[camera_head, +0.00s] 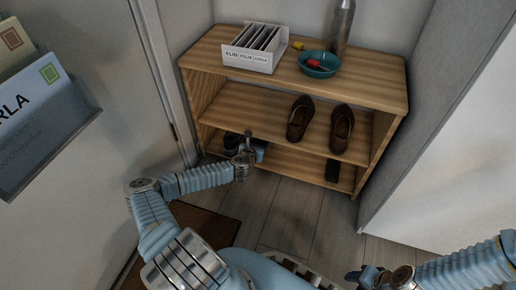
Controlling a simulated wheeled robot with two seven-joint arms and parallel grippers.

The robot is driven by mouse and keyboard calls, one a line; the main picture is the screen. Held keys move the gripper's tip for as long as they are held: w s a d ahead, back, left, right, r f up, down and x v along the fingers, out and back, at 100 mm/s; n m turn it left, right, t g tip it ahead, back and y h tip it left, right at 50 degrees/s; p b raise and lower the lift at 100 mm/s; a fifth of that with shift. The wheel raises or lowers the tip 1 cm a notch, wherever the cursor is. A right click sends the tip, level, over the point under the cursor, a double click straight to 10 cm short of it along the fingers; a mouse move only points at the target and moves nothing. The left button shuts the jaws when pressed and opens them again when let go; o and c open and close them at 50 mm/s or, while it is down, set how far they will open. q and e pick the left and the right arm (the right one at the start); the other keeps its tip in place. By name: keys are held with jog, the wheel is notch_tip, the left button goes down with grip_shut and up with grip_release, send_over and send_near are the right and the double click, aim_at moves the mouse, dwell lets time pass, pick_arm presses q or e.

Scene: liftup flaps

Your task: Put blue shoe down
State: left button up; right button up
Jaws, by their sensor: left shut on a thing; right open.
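The blue shoe (261,152) is at the left part of the wooden shelf unit (210,103), in front of or at the bottom shelf. It is dark and partly hidden by my gripper, so I cannot tell whether it touches the board. My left gripper (246,143) is shut on the shoe. My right gripper (362,275) is open and empty, low at the right, away from the shelf.
Two brown shoes (300,118) (341,128) stand on the middle shelf. A dark object (332,171) is on the bottom shelf at right. A white file box (249,58), a teal bowl (319,64) and a metal bottle (342,28) stand on top. A brown mat (207,226) lies on the floor.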

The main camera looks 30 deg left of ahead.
pick_arm(q)
jog(key=shift+f, duration=0.75)
pick_arm(e)
jog(key=shift+f, duration=0.65)
pick_arm(q)
jog(key=shift+f+b, duration=0.6)
jog(key=shift+f, duration=0.05)
pick_arm(e)
jog(key=shift+f, duration=0.5)
pick_arm(q)
jog(key=shift+w, duration=0.1)
pick_arm(e)
jog(key=shift+w, duration=0.1)
pick_arm(q)
jog(key=o, duration=1.2)
jog(key=shift+d, duration=0.1)
